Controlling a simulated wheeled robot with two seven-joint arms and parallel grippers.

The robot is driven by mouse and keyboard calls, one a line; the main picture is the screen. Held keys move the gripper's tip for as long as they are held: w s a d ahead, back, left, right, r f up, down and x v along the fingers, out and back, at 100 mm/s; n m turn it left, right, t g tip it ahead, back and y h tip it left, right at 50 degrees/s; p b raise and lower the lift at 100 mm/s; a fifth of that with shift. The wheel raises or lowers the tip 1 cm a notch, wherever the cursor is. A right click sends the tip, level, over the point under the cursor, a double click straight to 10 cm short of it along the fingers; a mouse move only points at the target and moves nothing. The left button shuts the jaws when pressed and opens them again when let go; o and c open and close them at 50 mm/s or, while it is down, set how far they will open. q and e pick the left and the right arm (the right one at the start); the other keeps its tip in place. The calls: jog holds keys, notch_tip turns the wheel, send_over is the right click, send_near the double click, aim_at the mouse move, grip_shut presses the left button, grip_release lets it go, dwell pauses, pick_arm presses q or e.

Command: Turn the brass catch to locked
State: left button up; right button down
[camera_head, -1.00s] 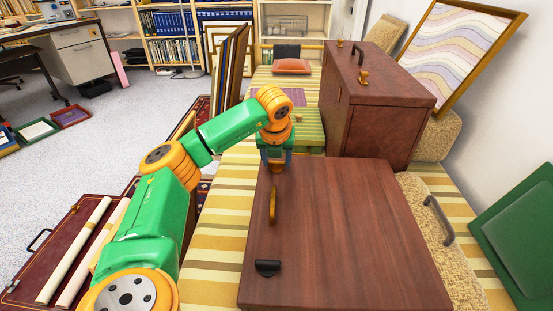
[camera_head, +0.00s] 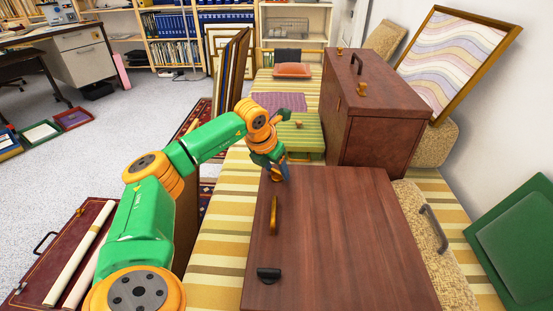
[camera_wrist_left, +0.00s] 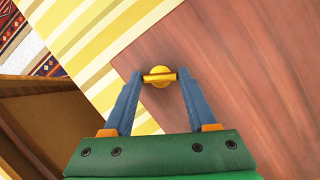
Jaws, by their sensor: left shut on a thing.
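The brass catch (camera_wrist_left: 160,82) is a round yellow knob with a short crossbar, near a corner of the brown wooden case lid (camera_wrist_left: 240,70). In the left wrist view the blue fingers of my left gripper (camera_wrist_left: 158,77) are closed on the crossbar's two ends. In the head view my left gripper (camera_head: 281,170) is at the far left corner of the case (camera_head: 335,235), partly hiding the catch (camera_head: 276,176). The catch's lock marking cannot be made out. My right gripper is not in view.
A brass handle-like piece (camera_head: 273,215) and a black fitting (camera_head: 268,274) are on the case lid. A tall brown case (camera_head: 375,110) stands behind, and a padded block with a grey handle (camera_head: 434,228) is to the right. Rolled papers (camera_head: 78,270) lie at left.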

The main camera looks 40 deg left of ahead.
pick_arm(q)
jog(key=m+p, duration=0.1)
jog(key=m+h, duration=0.1)
jog(key=m+p, duration=0.1)
jog(key=shift+a+r+m+p, duration=0.1)
jog(key=shift+r+m+p, duration=0.15)
jog(key=shift+m+p, duration=0.05)
jog(key=shift+w+m+h+p, duration=0.1)
jog(key=shift+m+h+p, duration=0.45)
jog(key=shift+m, duration=0.35)
jog(key=shift+a+f+m+h, duration=0.15)
jog(key=shift+m+h, duration=0.2)
jog(key=shift+m, duration=0.55)
jog(key=shift+w+f+m+g+h, duration=0.1)
jog(key=shift+m+g+h, duration=0.2)
jog(key=shift+m, duration=0.5)
jog(key=shift+m+g+h+b, duration=0.3)
jog(key=shift+m+b, duration=0.6)
jog(key=shift+m, duration=0.6)
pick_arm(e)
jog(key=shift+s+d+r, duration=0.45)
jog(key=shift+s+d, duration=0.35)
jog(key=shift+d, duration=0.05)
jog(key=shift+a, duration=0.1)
pick_arm(q)
jog(key=o, duration=1.4)
jog(key=shift+c, duration=0.2)
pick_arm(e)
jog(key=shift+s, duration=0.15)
